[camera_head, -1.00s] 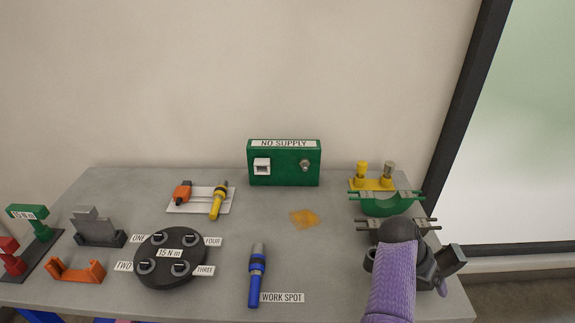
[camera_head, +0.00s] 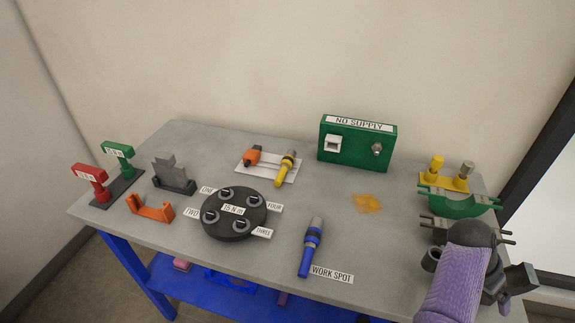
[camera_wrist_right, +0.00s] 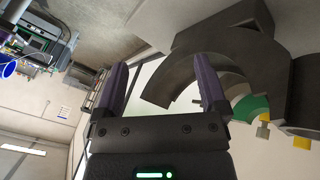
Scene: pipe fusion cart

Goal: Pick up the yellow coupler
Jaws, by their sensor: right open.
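Two yellow items could be the coupler; I cannot tell which. A small yellow cylinder (camera_head: 437,163) stands upright on a yellow base (camera_head: 458,183) at the table's back right, beside a grey-topped post (camera_head: 466,170). A yellow-handled tool with a grey and black end (camera_head: 285,169) lies on a white plate (camera_head: 256,167). My right gripper (camera_head: 518,282) is at the table's right front, in front of the green cradle and apart from both yellow items. In the right wrist view its purple-sided fingers (camera_wrist_right: 163,88) are spread and empty. My left gripper is not in view.
A green cradle (camera_head: 458,205) and a dark clamp, partly hidden by my arm, stand near my right gripper.

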